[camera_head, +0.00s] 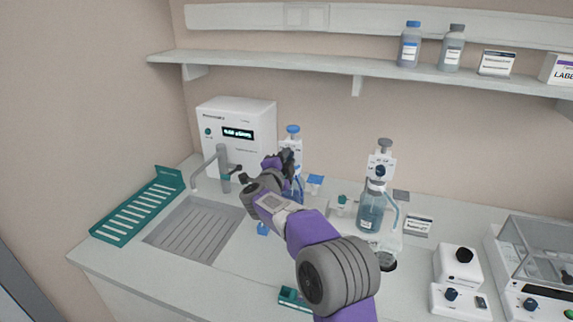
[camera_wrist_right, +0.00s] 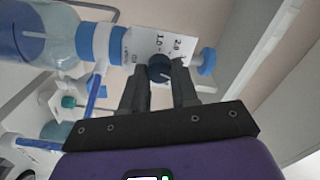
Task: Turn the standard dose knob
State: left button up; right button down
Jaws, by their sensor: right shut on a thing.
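A bottle-top dispenser with a blue cap stands behind my right gripper (camera_head: 281,163); its white scaled head (camera_head: 291,147) shows above the gripper in the head view. In the wrist view the dispenser lies sideways, with its white scale plate (camera_wrist_right: 146,44), blue collar and clear bottle (camera_wrist_right: 40,32). A round dark blue knob (camera_wrist_right: 159,67) is on the plate. My right gripper (camera_wrist_right: 160,77) has its two dark fingers on either side of this knob, shut on it. In the head view the knob is hidden by the gripper. My left gripper is not in view.
A second dispenser bottle (camera_head: 371,208) with a grey cap stands to the right. A white instrument (camera_head: 238,132), a tap (camera_head: 222,160) and a sink (camera_head: 196,228) are left. A teal rack (camera_head: 140,210) lies at far left. Knobbed devices (camera_head: 459,265) stand at right.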

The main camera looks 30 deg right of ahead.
jog(key=shift+f+m+b, duration=0.1)
jog(key=shift+m+b, duration=0.2)
jog(key=shift+m, duration=0.4)
jog(key=c, duration=0.9)
grip_release()
jog(key=shift+o, duration=0.2)
jog(key=shift+a, duration=0.1)
jog(key=v, duration=0.7)
jog(key=shift+s+a, duration=0.15)
jog(key=shift+s, duration=0.05)
